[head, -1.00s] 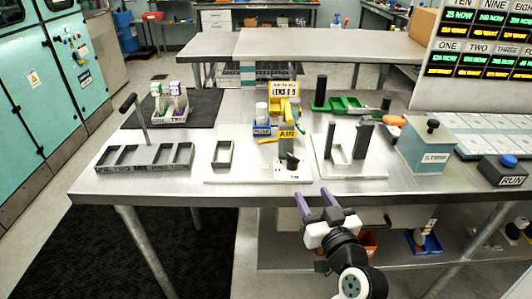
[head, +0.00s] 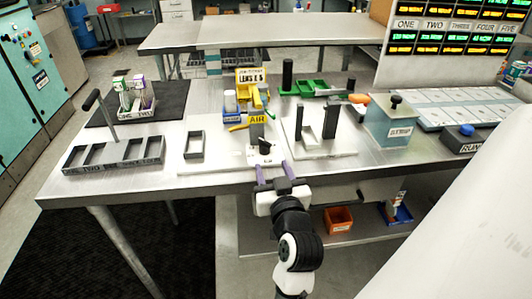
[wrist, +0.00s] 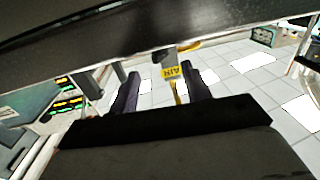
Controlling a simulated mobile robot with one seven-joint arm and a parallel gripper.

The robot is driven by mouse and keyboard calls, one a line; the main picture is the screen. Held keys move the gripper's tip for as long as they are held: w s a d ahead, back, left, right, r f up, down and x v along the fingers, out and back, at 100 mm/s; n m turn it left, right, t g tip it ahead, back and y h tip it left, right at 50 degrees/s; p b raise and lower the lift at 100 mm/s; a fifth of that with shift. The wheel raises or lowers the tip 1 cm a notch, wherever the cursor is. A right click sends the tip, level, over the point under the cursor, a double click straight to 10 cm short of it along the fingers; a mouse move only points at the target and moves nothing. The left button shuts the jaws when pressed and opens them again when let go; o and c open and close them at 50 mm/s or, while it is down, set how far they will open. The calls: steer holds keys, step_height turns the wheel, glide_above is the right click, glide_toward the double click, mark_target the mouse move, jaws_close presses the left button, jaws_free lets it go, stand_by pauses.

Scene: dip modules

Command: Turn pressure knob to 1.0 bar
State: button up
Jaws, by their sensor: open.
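The black pressure knob (head: 265,146) stands on a white base plate near the front edge of the steel table. A yellow AIR sign (head: 258,119) stands just behind it. My gripper (head: 272,168) has its two purple fingers spread at the table's front edge, just in front of the knob and apart from it. Nothing is between the fingers. In the wrist view my gripper (wrist: 160,80) is also open, with the AIR sign (wrist: 176,72) upside down between and beyond the fingers. The knob cannot be made out there, and its setting is too small to read.
The steel table (head: 300,180) has a grey slotted rack (head: 115,155) at left. A white fixture with dark posts (head: 318,140) stands right of the knob, then a teal stamp box (head: 390,120) and RUN button (head: 466,131). A white surface fills the lower right.

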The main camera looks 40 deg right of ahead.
mark_target(267, 149)
steer(key=p+x, duration=0.1)
steer(key=x, duration=0.6)
steer(key=shift+w+d+p, duration=0.15)
steer(key=shift+w+p, duration=0.2)
steer(key=shift+p, duration=0.05)
steer(key=shift+c, duration=0.3)
steer(key=c, duration=0.9)
steer(key=shift+d+f+n+t+y+b, duration=0.1)
steer(key=shift+n+t+y+b, duration=0.2)
steer(key=shift+b, duration=0.35)
steer(key=shift+d+f+n+y+b, duration=0.1)
steer(key=shift+y+b, duration=0.3)
steer(key=shift+b, duration=0.2)
steer(key=shift+n+t+y+b, duration=0.4)
steer(key=shift+n+y+b, duration=0.3)
steer(key=shift+y+b, duration=0.25)
steer(key=shift+s+r+n+y+b, duration=0.1)
steer(key=shift+r+n+y+b, duration=0.05)
steer(key=shift+n+y+b, duration=0.25)
steer(key=shift+r, duration=0.1)
